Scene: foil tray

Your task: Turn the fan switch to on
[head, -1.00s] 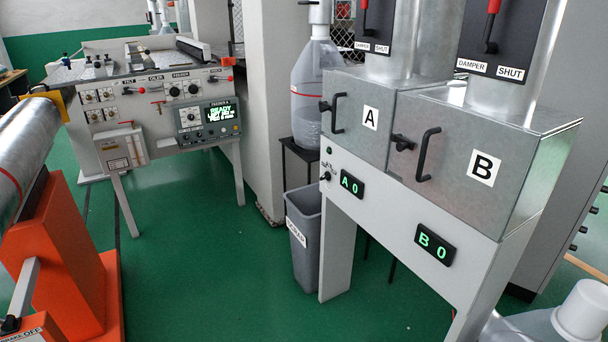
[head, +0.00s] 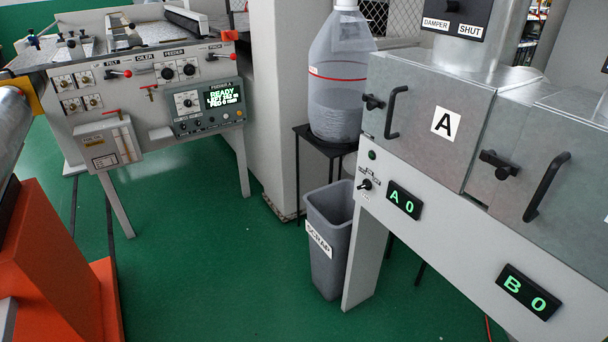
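A small black switch (head: 366,184) sits on the white front panel under box A, left of the display reading A 0 (head: 404,201). Small lettering above it is too small to read, so I cannot confirm that it is the fan switch or which position it is in. A dark green round lamp (head: 372,155) is just above it. Neither of my grippers shows in the head view.
Metal box A (head: 425,120) has a black handle and latch. Display B 0 (head: 529,291) is lower right. A grey scrap bin (head: 326,245) and a large jug (head: 336,85) stand left of the panel. An orange machine (head: 45,265) is at left. Green floor between is clear.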

